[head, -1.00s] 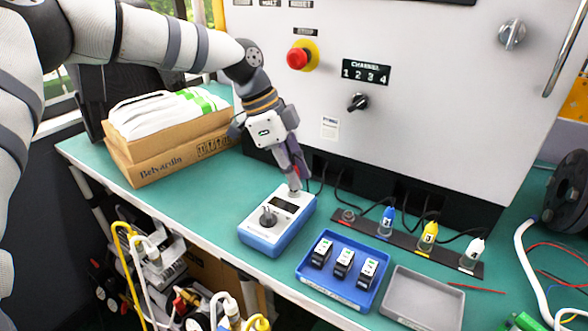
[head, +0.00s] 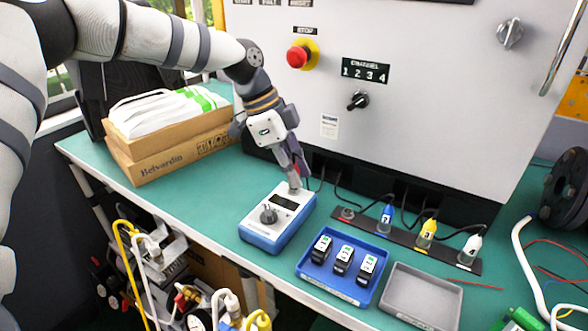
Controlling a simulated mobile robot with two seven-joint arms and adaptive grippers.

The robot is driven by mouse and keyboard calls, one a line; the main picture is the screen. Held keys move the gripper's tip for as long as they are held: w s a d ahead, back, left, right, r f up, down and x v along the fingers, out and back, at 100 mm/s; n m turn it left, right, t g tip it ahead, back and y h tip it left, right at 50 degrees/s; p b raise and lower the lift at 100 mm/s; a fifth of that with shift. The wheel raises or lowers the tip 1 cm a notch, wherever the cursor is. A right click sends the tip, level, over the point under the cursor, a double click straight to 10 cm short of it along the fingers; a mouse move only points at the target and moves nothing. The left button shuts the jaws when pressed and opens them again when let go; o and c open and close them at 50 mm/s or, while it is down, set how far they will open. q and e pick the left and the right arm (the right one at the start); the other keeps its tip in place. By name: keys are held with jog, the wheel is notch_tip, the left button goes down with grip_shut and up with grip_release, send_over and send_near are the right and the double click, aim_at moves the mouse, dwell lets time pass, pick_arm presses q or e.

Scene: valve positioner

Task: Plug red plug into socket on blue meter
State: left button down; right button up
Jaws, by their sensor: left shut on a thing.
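The blue meter (head: 260,240), a blue and white box with a dark display and a grey knob, lies on the green bench. My left gripper (head: 295,181) points down at the meter's far end. It is shut on the red plug (head: 296,186), of which only a little red shows between the fingers. The plug is at the meter's top far edge; the fingers hide the socket, so I cannot tell whether the plug is in it. My right gripper is not in view.
A black strip (head: 352,224) holds blue (head: 386,218), yellow (head: 427,233) and white (head: 471,249) plugs, with one empty place at its left end. A blue tray (head: 310,281) with 3 black modules and an empty grey tray (head: 395,308) stand right of the meter. A grey cabinet (head: 440,110) rises behind.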

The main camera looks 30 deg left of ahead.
pick_arm(q)
jog(key=shift+f, duration=0.45)
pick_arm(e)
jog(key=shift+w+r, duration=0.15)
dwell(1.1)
pick_arm(q)
jog(key=c, duration=1.1)
grip_release()
jog(key=shift+p+v, duration=0.65)
jog(key=shift+v, duration=2.9)
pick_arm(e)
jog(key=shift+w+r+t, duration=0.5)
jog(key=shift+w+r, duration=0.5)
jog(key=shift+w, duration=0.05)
